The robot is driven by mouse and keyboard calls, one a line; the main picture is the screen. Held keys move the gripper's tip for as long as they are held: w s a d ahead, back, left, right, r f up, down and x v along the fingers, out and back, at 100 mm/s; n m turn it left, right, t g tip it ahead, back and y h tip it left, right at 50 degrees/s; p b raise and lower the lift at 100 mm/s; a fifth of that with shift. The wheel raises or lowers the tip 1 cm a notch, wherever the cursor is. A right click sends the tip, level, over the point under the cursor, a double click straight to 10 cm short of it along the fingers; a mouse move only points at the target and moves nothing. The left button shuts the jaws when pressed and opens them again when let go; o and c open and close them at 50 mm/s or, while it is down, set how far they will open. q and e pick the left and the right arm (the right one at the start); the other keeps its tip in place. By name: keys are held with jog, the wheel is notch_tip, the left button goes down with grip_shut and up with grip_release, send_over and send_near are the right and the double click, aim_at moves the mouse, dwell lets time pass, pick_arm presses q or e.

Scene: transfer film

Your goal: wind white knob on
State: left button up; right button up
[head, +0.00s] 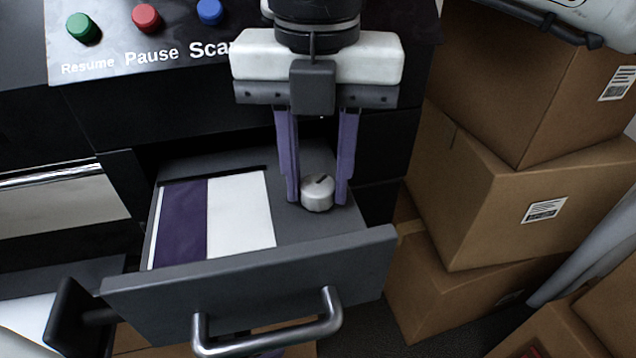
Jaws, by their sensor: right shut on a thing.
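The white knob (317,194) is a small round knob with a dark line on its top. It sits on the grey surface inside the pulled-out drawer (250,270), right of a purple and white film sheet (212,222). My right gripper (318,192) reaches down from above, with its two purple fingers on either side of the knob, shut on it. My left gripper does not show in the head view.
The drawer has a metal handle (268,335) at its front. A panel above holds green (82,27), red (146,17) and blue (210,10) buttons labelled Resume, Pause and Scan. Stacked cardboard boxes (500,190) stand close on the right.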

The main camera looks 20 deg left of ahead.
aim_at(316, 184)
jog(key=shift+m+b, duration=0.7)
jog(key=shift+m, duration=0.8)
jog(key=shift+r, duration=0.1)
jog(key=o, duration=1.1)
jog(key=shift+c, duration=0.2)
notch_tip(316, 184, up, 10)
jog(key=p, duration=0.1)
jog(key=shift+r, duration=0.15)
